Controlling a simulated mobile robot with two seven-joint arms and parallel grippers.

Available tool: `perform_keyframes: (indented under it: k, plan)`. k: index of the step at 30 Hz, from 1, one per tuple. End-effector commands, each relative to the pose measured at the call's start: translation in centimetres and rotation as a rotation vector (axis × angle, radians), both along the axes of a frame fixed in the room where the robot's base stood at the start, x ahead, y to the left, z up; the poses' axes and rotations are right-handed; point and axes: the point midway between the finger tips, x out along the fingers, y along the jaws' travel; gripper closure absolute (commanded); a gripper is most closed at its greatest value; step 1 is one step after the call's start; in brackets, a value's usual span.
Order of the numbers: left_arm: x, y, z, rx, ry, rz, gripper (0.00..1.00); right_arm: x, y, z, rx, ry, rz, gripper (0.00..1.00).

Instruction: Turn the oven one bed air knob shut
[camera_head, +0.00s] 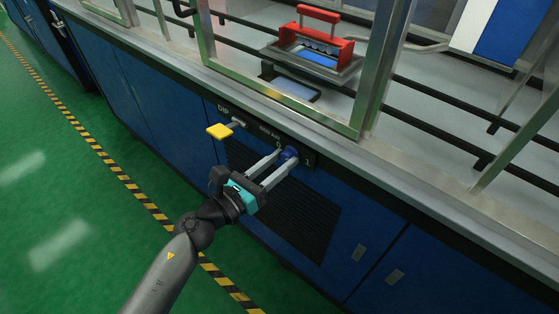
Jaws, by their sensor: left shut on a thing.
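The bed air knob (290,153) is a small blue knob on a black label strip (308,157) on the blue cabinet front. The strip has white lettering, with marks that look like 0 and 1 by the knob. My left gripper (284,158) reaches it from the lower left, its two pale fingers closed on either side of the knob. The fingers hide part of the knob, and its exact turn angle is hard to tell. My right gripper is not in view.
A yellow handle (219,131) marked DIP sticks out left of the knob, close to my gripper. A vent grille (285,210) lies below. Above are a grey ledge (250,95), metal frame posts and a red-handled carrier (318,43). Green floor with a striped line (130,186) is open at left.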

Motion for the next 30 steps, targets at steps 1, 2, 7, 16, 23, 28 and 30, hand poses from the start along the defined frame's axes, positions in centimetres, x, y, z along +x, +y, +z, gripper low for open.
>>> perform_keyframes:
  k: [1, 2, 7, 16, 23, 28, 30]
  plan:
    - [0.0, 0.0, 0.0, 0.001, 0.001, 0.0, 1.0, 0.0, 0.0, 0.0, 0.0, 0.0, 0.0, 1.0]
    - [0.0, 0.0, 0.0, 0.001, 0.001, -0.001, 1.0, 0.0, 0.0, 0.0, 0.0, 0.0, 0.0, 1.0]
    - [0.0, 0.0, 0.0, -0.013, 0.011, -0.001, 1.0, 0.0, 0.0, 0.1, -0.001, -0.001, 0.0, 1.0]
    - [0.0, 0.0, 0.0, -0.126, 0.102, -0.002, 1.0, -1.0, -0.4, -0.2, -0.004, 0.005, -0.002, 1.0]
    - [0.0, 0.1, 0.0, -0.286, 0.229, 0.0, 1.0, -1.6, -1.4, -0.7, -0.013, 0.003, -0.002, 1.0]
    - [0.0, 0.1, 0.0, -0.413, 0.33, -0.001, 1.0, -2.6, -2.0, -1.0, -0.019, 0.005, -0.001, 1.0]
    - [0.0, 0.0, 0.0, -0.466, 0.372, 0.0, 1.0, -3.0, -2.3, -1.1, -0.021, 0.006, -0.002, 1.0]
